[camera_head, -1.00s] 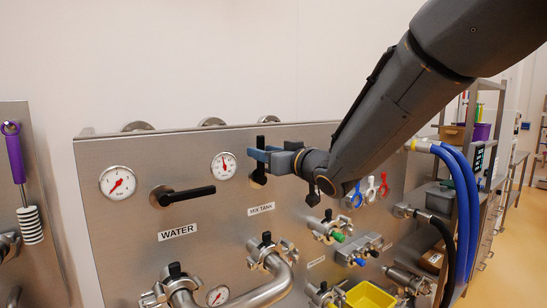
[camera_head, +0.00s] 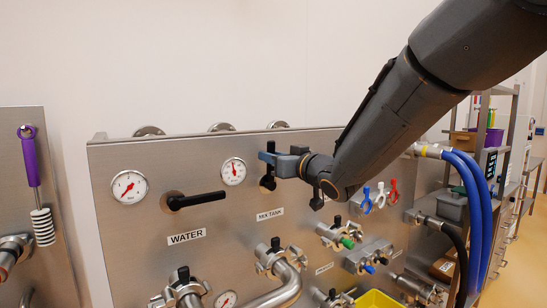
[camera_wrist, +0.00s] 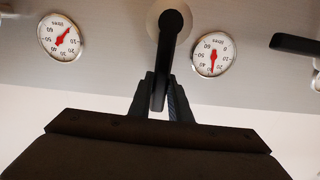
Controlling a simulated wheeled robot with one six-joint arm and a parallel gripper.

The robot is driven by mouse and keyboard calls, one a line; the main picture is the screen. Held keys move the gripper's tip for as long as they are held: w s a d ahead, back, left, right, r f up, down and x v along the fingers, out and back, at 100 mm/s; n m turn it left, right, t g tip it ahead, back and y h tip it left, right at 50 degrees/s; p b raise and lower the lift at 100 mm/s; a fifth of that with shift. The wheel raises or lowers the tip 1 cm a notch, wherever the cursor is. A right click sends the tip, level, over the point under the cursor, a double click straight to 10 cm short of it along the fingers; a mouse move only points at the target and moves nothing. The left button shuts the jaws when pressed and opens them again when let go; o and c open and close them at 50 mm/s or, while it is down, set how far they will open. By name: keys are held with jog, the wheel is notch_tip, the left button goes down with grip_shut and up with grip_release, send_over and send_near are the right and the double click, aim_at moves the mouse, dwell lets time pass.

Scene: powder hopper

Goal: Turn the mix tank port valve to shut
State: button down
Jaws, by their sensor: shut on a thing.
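The mix tank port valve is a black lever handle (camera_head: 270,147) on a round hub, above the MIX TANK label (camera_head: 269,215) on the steel panel. Its handle stands nearly upright, with the hub at the lower end. My gripper (camera_head: 270,158) is shut on the handle near its upper end. In the wrist view, which is upside down to the panel, the handle (camera_wrist: 167,60) runs from its hub down between both fingers (camera_wrist: 160,95).
The black WATER valve lever (camera_head: 197,200) lies nearly level to the left. Two dial gauges, a left one (camera_head: 129,187) and one beside the mix tank valve (camera_head: 233,171), are close by. Pipes and clamps (camera_head: 280,262) stick out below. Blue hoses (camera_head: 468,200) hang at the right.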

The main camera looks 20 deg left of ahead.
jog(key=w+d+m+p, duration=0.1)
jog(key=m+p, duration=0.1)
jog(key=w+d+f+m+p, duration=0.1)
jog(key=m, duration=0.1)
jog(key=shift+w+p, duration=0.15)
jog(key=shift+p, duration=0.2)
jog(key=m+p, duration=0.1)
jog(key=w+d+f+m+p, duration=0.1)
jog(key=m, duration=0.1)
jog(key=w+f+m+p, duration=0.1)
jog(key=m, duration=0.1)
jog(key=shift+d, duration=0.35)
